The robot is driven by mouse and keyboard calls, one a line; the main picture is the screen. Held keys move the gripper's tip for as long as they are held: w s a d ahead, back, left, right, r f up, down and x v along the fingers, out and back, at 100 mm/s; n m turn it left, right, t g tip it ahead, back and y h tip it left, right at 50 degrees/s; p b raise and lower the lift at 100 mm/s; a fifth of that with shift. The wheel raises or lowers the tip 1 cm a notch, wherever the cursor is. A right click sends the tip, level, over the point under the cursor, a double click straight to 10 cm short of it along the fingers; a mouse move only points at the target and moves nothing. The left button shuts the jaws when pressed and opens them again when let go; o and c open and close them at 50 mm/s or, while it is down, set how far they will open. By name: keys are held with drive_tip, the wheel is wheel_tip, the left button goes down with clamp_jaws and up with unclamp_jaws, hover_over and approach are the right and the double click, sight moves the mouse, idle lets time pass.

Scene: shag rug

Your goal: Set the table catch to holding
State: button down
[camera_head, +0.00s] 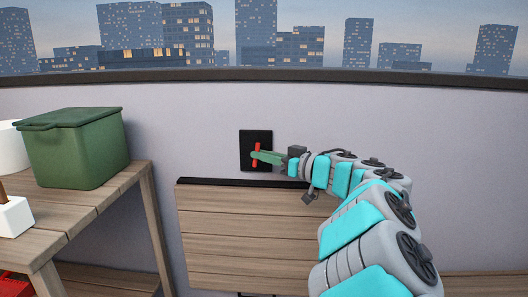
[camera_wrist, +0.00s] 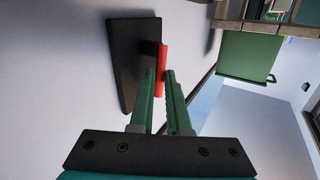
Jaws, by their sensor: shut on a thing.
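The table catch is a black plate (camera_head: 246,140) fixed to the pale wall, with a red handle (camera_head: 257,152) standing out from it. The handle looks close to upright, slightly tilted, in the head view. In the wrist view the plate (camera_wrist: 126,60) is at the upper left and the red handle (camera_wrist: 162,62) runs between my fingers. My gripper (camera_head: 256,155) reaches in from the right, its green fingers shut on the red handle. The fingers also show in the wrist view (camera_wrist: 160,84). Part of the handle is hidden by the fingers.
A wooden folding table panel (camera_head: 240,235) hangs against the wall below the catch, with a dark top edge. A wooden side table (camera_head: 100,205) at left carries a green lidded box (camera_head: 75,155) and a white block (camera_head: 12,217). The wall right of the catch is clear.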

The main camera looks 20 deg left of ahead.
drive_tip(key=p, duration=0.2)
drive_tip(key=n+h+p, duration=0.1)
drive_tip(key=p, duration=0.2)
drive_tip(key=shift+a+r+g+h, duration=0.2)
drive_tip(key=shift+a+g+h, duration=0.1)
drive_tip(key=shift+f, duration=0.1)
drive_tip(key=c, duration=1.2)
unclamp_jaws()
drive_tip(key=shift+o, duration=0.2)
drive_tip(key=shift+s+d, duration=0.1)
drive_tip(key=v, duration=0.7)
drive_tip(key=shift+d, duration=0.25)
